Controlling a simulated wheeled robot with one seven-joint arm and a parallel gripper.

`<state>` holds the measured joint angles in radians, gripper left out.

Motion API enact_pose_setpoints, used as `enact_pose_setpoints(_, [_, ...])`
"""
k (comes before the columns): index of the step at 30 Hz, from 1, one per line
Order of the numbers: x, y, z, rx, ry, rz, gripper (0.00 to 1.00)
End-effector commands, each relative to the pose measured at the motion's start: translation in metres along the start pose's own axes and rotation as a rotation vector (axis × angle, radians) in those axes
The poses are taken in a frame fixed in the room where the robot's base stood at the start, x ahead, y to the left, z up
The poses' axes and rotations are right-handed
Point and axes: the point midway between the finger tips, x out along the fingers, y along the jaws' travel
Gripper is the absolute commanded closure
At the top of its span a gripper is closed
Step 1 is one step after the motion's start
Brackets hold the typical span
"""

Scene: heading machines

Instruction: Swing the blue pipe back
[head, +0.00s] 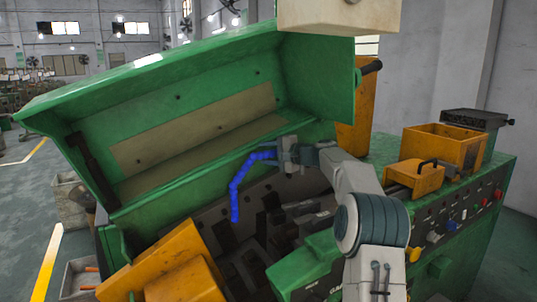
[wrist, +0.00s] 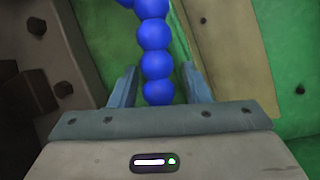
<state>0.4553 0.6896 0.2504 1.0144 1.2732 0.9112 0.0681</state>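The blue pipe (head: 239,187) is a chain of bright blue segments inside the open green machine. In the head view it runs from my gripper (head: 279,153) leftward, then bends down over the machine's inner parts. In the wrist view the blue pipe (wrist: 154,36) shows as a row of blue balls, its near end between the two fingers of my gripper (wrist: 161,72). The fingers stand apart on either side of it. A gap shows at the right finger; contact at the left finger is unclear.
The raised green cover (head: 200,85) stands behind and left of the pipe. A yellow guard (head: 180,262) is at the lower left. Dark machine parts (head: 270,222) lie below. Yellow boxes (head: 440,145) and a control panel (head: 455,213) are at the right.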

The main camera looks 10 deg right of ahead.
Motion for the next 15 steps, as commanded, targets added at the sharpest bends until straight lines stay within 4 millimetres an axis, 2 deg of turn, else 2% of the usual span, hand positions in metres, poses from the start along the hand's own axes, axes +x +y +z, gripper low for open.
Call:
enact_pose_setpoints(5, [-0.003, 0.001, -0.001, 0.000, 0.002, 0.000, 0.57])
enact_pose_setpoints(8, [-0.013, 0.002, -0.002, -0.001, 0.004, 0.000, 0.57])
enact_pose_setpoints(15, [-0.062, 0.004, -0.001, -0.002, 0.005, 0.000, 0.57])
